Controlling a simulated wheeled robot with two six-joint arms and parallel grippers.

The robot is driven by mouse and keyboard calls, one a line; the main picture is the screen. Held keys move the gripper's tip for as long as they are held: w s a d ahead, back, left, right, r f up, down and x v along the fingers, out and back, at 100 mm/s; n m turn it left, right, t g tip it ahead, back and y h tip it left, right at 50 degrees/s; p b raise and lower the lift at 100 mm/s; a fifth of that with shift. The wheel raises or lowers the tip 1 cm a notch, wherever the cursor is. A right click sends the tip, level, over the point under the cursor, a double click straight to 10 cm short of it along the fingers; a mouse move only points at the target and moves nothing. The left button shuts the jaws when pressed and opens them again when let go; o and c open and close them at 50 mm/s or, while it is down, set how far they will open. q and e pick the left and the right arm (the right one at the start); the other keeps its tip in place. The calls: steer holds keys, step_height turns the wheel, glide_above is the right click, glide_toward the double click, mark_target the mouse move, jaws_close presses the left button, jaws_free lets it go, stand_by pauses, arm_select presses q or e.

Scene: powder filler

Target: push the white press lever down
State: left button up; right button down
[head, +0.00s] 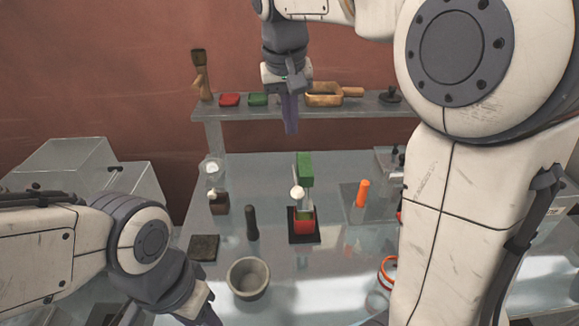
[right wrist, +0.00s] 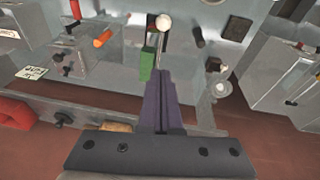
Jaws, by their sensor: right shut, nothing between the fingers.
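The powder filler has a green upper block (head: 305,168) and a red lower part (head: 303,222) on a dark base, on the grey table. Its white lever knob (head: 297,192) is in front of the green block, above the red part. In the right wrist view the white knob (right wrist: 163,23) and green block (right wrist: 147,64) appear beyond my fingertips. My right gripper (head: 291,128) is shut and empty, pointing down, above and behind the filler, apart from the knob. My left gripper (head: 208,312) is at the lower left, cut off by the frame edge; its fingers are unclear.
A grey mortar (head: 248,278) and a dark pestle (head: 252,223) stand left of the filler. An orange cylinder (head: 362,193) stands to its right. A raised shelf (head: 350,107) behind holds a brush, red and green blocks and a wooden tray. Clear boxes (head: 70,160) are at left.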

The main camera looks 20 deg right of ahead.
steer(key=f+p, duration=0.1)
steer(key=f, duration=0.3)
steer(key=f+p, duration=0.1)
steer(key=f, duration=0.3)
steer(key=f+p, duration=0.1)
steer(key=f, duration=0.4)
steer(key=shift+s+d, duration=0.2)
steer(key=shift+d, duration=0.2)
